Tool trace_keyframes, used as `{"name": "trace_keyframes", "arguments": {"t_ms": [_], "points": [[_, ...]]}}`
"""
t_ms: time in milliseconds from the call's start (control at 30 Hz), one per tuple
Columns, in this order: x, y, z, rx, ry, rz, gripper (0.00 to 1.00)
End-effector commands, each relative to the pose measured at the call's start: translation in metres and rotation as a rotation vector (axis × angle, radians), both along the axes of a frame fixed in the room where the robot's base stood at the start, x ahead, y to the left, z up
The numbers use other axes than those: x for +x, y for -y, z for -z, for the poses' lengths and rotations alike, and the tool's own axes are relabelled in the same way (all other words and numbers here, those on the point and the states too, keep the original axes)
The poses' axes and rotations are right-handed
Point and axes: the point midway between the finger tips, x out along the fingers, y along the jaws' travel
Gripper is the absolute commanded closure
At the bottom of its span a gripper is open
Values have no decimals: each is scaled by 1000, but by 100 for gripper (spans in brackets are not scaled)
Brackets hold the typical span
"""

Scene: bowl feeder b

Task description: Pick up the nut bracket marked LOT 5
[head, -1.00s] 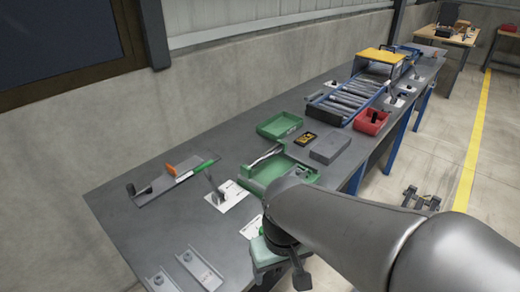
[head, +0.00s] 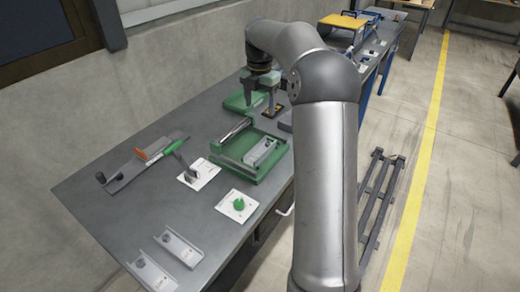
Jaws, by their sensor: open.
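Two light grey brackets, each with a nut-like piece, lie at the near left of the bench in the head view: one at the front corner (head: 150,271) and one beside it (head: 180,248). Another grey bracket (head: 261,152) lies in the green tray (head: 250,173), with a long metal piece at the tray's left side. I cannot read LOT 5 on any of them. My gripper (head: 260,109) points down, open, beyond the green tray, over or near the smaller green bin (head: 236,103). It looks empty, and its height above the bench is hard to tell.
A white card with a green knob (head: 238,205) and a white card with an upright grey part (head: 199,174) stand near the tray. A grey plate with orange and green handles (head: 148,160) lies left. My arm hides the bench's right side.

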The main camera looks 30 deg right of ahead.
Motion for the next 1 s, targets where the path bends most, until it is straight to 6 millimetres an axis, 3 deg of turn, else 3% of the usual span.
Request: {"name": "trace_keyframes", "arguments": {"t_ms": [167,533,867,1000], "points": [[0,2,24,3,-5,-16,31],[0,1,101,3,-2,-15,31],[-1,2,129,2,-2,-13,31],[-4,4,149,2,-4,-14,31]]}}
